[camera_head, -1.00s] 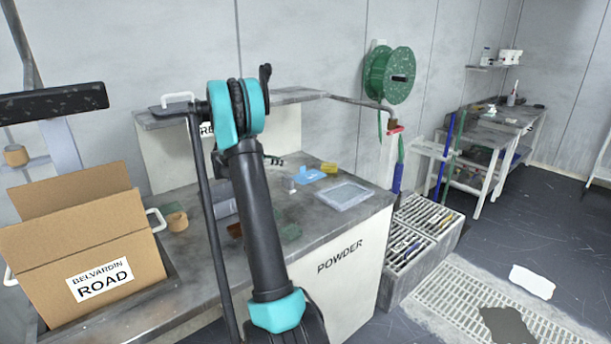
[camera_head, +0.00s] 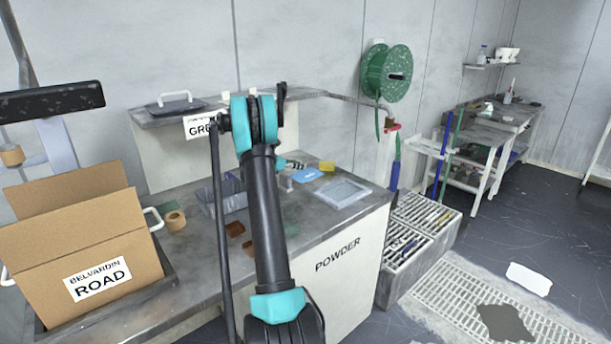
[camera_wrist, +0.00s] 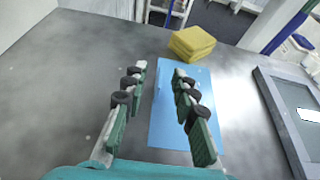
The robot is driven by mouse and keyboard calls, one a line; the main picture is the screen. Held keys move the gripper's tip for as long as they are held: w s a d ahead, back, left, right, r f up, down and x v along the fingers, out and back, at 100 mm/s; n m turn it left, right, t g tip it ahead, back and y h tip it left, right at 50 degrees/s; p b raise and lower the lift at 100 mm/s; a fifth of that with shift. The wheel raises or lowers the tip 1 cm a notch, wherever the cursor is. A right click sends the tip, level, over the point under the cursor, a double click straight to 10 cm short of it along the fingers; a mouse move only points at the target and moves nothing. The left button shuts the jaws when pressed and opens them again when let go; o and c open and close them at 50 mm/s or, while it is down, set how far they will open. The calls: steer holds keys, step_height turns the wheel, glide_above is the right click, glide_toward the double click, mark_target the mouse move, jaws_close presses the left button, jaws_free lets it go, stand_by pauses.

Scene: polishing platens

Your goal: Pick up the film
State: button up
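A flat blue sheet (camera_head: 307,175), which may be the film, lies on the grey bench top near its back. In the wrist view the blue sheet (camera_wrist: 172,128) extends beneath and between the fingers, more toward the right one. My gripper (camera_wrist: 160,70) is open and empty, with both fingers apart above the bench. I cannot tell the exact height of the fingertips. Small brown squares (camera_head: 236,229) and a green square (camera_head: 291,230) also lie flat on the bench.
A yellow sponge-like stack (camera_wrist: 192,43) sits just beyond the sheet. A grey framed tray (camera_wrist: 262,85) lies to its right. A cardboard box (camera_head: 85,265), a tape roll (camera_head: 175,221) and a clear bin (camera_head: 208,200) stand on the left. A raised shelf (camera_head: 165,117) runs along the back.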

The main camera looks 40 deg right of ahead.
steer(key=shift+x, duration=0.85)
jaws_close()
